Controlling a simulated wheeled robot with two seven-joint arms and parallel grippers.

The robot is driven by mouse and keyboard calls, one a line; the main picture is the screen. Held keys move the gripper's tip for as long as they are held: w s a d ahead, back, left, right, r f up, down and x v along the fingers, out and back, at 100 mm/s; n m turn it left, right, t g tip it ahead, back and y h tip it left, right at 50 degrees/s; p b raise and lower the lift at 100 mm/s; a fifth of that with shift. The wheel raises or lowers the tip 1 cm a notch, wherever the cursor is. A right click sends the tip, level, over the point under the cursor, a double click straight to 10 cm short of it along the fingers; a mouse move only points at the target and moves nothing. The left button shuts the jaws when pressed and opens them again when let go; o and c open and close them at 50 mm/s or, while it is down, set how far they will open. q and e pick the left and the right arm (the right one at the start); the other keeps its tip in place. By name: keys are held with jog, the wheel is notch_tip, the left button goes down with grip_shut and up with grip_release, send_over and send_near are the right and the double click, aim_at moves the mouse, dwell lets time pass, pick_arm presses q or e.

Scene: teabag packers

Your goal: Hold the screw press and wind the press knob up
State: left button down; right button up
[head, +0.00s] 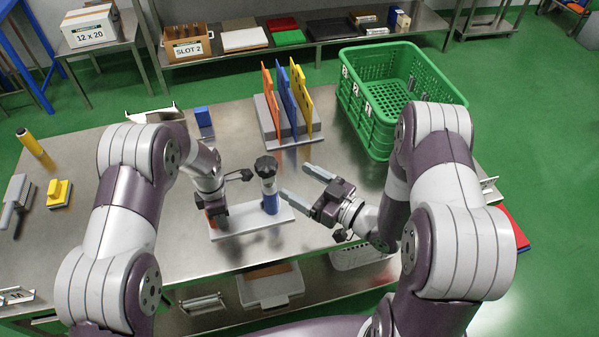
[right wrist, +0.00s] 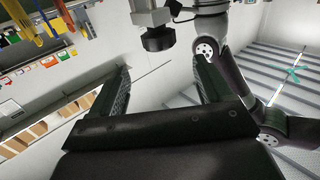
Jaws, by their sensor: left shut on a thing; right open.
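The screw press stands on a white base plate (head: 252,221) at the middle front of the steel table. Its upright column is blue and white (head: 270,198), topped by the black press knob (head: 266,166). My left gripper (head: 217,218) points down at the plate's left end, shut on part of the press beside an orange piece; its fingers mostly hide what they hold. My right gripper (head: 296,180) is open and empty, right of the column, fingers pointing left towards it. In the right wrist view the knob (right wrist: 157,40) shows beyond the open fingers, apart from them.
A grey rack with orange, blue and yellow dividers (head: 291,141) and a green crate (head: 362,128) stand behind. A blue block (head: 203,116) lies behind my left arm.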

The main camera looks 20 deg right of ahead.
pick_arm(q)
jog(key=c, duration=0.7)
grip_release()
